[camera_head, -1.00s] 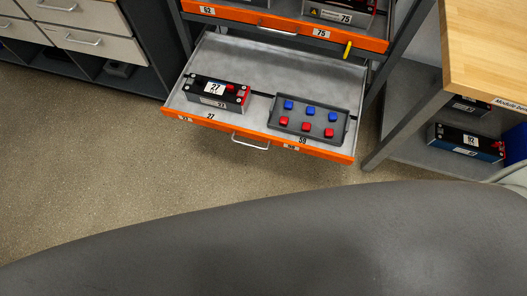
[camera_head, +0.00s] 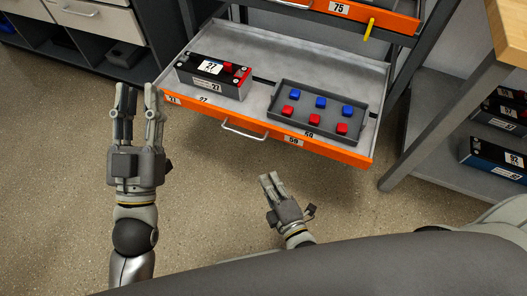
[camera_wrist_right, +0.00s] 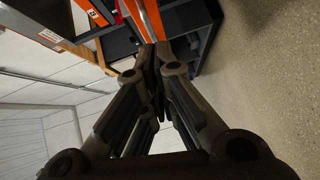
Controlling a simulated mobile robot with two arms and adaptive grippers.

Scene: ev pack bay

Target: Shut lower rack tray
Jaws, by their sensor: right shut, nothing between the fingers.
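The lower rack tray (camera_head: 290,55) is pulled out of the rack, with a grey bed, an orange front and a silver handle (camera_head: 245,129). On it sit a black module marked 27 (camera_head: 212,76) and a dark shallow bin (camera_head: 310,133) with blue and red pieces. My left gripper (camera_head: 138,90) points forward just left of the tray's front corner, fingers apart and empty. My right gripper (camera_head: 268,180) is shut and empty, in front of and below the orange front, apart from the handle. Its closed fingertips show in the right wrist view (camera_wrist_right: 157,52).
An upper orange tray front (camera_head: 350,12) marked 75 is above, with a yellow tag (camera_head: 369,29). A wooden bench (camera_head: 508,30) stands right, with modules (camera_head: 495,155) on its shelf. A drawer cabinet (camera_head: 100,20) is back left. The floor before the tray is clear.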

